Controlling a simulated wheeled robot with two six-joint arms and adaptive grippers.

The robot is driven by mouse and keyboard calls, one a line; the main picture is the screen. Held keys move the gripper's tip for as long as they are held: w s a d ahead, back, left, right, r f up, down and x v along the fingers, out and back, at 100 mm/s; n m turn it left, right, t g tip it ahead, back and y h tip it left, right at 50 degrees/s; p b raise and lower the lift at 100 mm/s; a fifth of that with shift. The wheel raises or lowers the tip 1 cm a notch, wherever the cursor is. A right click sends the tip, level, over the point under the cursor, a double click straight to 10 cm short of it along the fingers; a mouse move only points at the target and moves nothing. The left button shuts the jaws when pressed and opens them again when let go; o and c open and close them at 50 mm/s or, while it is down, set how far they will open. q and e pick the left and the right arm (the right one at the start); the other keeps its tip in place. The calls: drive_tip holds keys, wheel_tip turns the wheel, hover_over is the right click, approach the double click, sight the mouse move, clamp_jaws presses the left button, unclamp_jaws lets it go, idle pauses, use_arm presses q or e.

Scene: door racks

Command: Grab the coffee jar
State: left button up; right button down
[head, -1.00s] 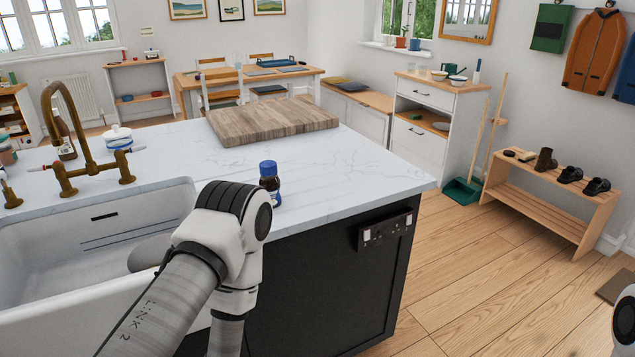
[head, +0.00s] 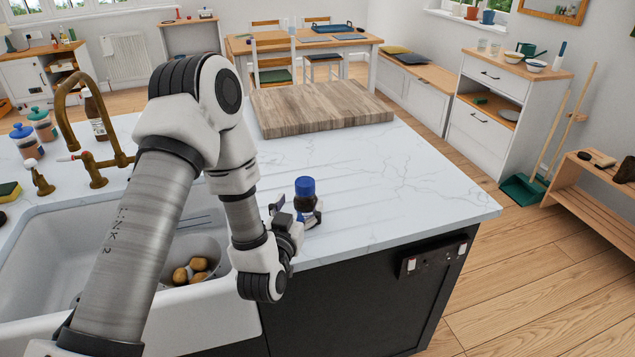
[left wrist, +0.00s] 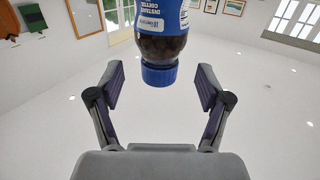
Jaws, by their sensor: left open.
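The coffee jar (head: 304,202) stands upright on the white marble worktop, near the front edge to the right of the sink. It has a blue lid and dark contents. In the left wrist view the jar (left wrist: 163,35) appears upside down, with a blue "Instant Coffee" label. My right gripper is not in view.
A wooden chopping board (head: 318,107) lies behind the jar on the worktop. The worktop right of the jar is clear.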

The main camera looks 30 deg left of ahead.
sight(302, 191)
use_arm(q)
drive_tip(key=shift+w+r, duration=0.4)
drive_tip(key=shift+w, duration=0.35)
drive_tip(key=shift+s+a+r+p, duration=0.2)
drive_tip(key=shift+s+r+p, duration=0.05)
drive_tip(key=shift+r+p, duration=0.4)
drive_tip(key=shift+s+a+r+p, duration=0.2)
drive_tip(key=shift+s+r+p, duration=0.05)
drive_tip(key=shift+r+p, duration=0.35)
drive_tip(key=w, duration=0.1)
drive_tip(key=w+f, duration=0.1)
drive_tip(key=w, duration=0.1)
drive_tip(key=w+f, duration=0.1)
drive_tip(key=shift+w+a, duration=0.35)
drive_tip(key=shift+w, duration=0.05)
drive_tip(key=shift+s+r, duration=0.25)
drive_tip(key=shift+s, duration=0.05)
drive_tip(key=shift+c, duration=1.1)
drive_tip(key=shift+s+r, duration=0.1)
drive_tip(key=shift+s, duration=0.1)
drive_tip(key=c, duration=1.1)
drive_tip(key=shift+w, duration=0.2)
drive_tip(key=shift+c, duration=0.5)
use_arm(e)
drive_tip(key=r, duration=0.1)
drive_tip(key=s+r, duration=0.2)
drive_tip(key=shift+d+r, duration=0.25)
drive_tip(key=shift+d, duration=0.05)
